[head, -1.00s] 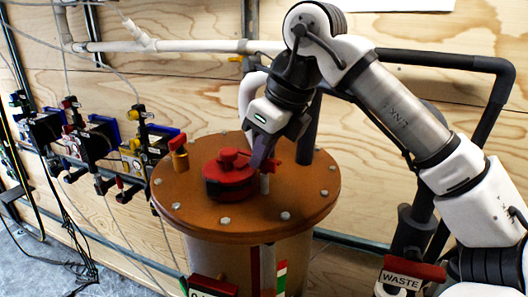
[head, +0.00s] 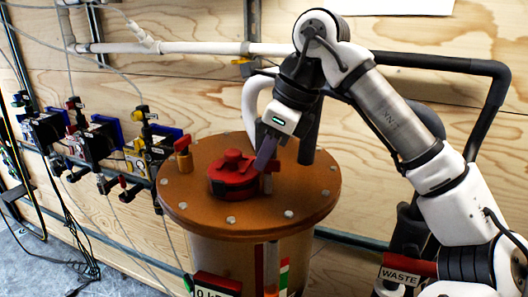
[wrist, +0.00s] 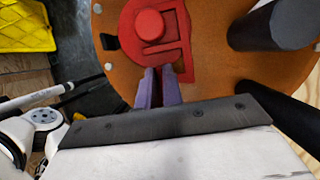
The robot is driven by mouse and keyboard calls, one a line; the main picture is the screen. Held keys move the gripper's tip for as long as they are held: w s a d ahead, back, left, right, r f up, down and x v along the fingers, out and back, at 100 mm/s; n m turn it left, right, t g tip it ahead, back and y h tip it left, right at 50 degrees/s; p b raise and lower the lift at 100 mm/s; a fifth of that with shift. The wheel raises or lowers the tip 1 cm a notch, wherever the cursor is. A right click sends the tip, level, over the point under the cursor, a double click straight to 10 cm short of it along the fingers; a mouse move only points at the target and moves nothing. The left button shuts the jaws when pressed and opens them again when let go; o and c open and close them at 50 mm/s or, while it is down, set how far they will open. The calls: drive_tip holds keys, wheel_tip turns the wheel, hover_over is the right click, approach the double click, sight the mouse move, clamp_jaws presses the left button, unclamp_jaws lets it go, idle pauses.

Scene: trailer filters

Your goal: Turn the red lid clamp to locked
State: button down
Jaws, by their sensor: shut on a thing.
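The red lid clamp (head: 232,180) sits on the round orange-brown lid (head: 300,208) of a drum, with a round knob on its top. My gripper (head: 264,160) reaches down from above at the clamp's right side. In the wrist view, its purple fingers (wrist: 158,84) are close together at the clamp's near edge, shut on a red part of the clamp (wrist: 150,26). The gripped part is mostly hidden between the fingers. The clamp's lock marking cannot be read.
A brass fitting with a red handle (head: 182,154) stands on the lid's left. A dark upright pipe (head: 309,135) rises at the lid's back right. Several valve units (head: 95,145) hang on the wooden wall at left. A red-and-white WASTE label (head: 403,273) is at lower right.

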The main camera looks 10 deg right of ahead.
drive_tip(key=shift+r, duration=0.1)
drive_tip(key=c, duration=1.5)
unclamp_jaws()
drive_tip(key=shift+c, duration=0.2)
drive_tip(key=v, duration=1.3)
drive_tip(key=shift+r, duration=0.35)
drive_tip(key=shift+s+d, duration=0.15)
